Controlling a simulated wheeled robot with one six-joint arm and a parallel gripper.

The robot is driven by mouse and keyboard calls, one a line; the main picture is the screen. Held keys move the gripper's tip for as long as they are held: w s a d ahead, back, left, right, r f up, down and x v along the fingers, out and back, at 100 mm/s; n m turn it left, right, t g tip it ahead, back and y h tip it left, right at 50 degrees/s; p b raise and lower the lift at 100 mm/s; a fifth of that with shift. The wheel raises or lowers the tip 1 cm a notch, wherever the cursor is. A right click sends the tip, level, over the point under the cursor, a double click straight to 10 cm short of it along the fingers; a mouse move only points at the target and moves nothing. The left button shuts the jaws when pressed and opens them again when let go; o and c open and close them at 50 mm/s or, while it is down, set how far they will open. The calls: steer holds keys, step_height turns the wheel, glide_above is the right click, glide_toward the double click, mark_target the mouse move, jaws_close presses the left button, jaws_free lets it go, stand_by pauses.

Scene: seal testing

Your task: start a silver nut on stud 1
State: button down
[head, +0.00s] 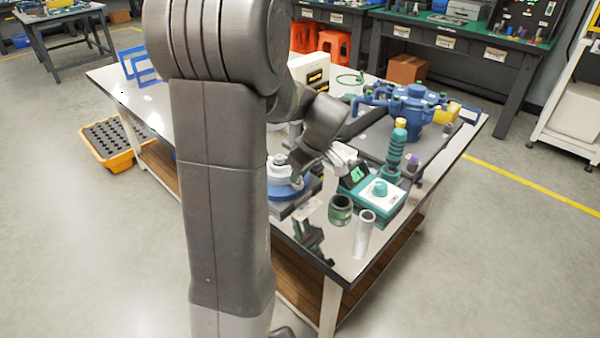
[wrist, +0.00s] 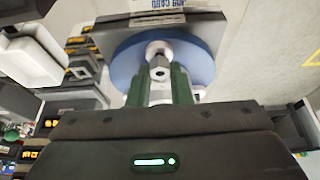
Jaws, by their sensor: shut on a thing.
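In the wrist view my gripper (wrist: 159,84) has two green fingers shut on a silver nut (wrist: 159,73), a small hex piece with a dark hole. The nut is at the fingertips, in front of a blue round flange (wrist: 203,65) with a pale centre. A rounded silver piece (wrist: 158,48) shows just beyond the nut; I cannot tell whether it is stud 1 or whether the nut touches it. In the head view the blue flange (head: 283,192) sits on a dark block near the table's front edge, with my wrist above it.
Right of the flange stand a teal box (head: 388,207), a dark green cup (head: 340,209), a clear cylinder (head: 364,236) and a teal ribbed column (head: 396,150). A blue valve body (head: 413,105) is behind. My arm hides the table's middle.

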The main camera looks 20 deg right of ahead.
steer(key=shift+f, duration=0.1)
steer(key=shift+s+a+m+h+p, duration=0.15)
steer(key=shift+m+h, duration=0.25)
steer(key=shift+m, duration=0.65)
steer(key=shift+w+a+m+h+p, duration=0.15)
steer(key=shift+m+h, duration=0.25)
steer(key=shift+m, duration=0.65)
steer(key=shift+s+d+f, duration=0.1)
steer(key=shift+s, duration=0.05)
steer(key=shift+m+p, duration=0.35)
steer(key=shift+m, duration=0.15)
steer(key=shift+a+m+h+p, duration=0.2)
steer(key=shift+m+h+p, duration=0.55)
steer(key=shift+m, duration=0.55)
steer(key=shift+m, duration=0.4)
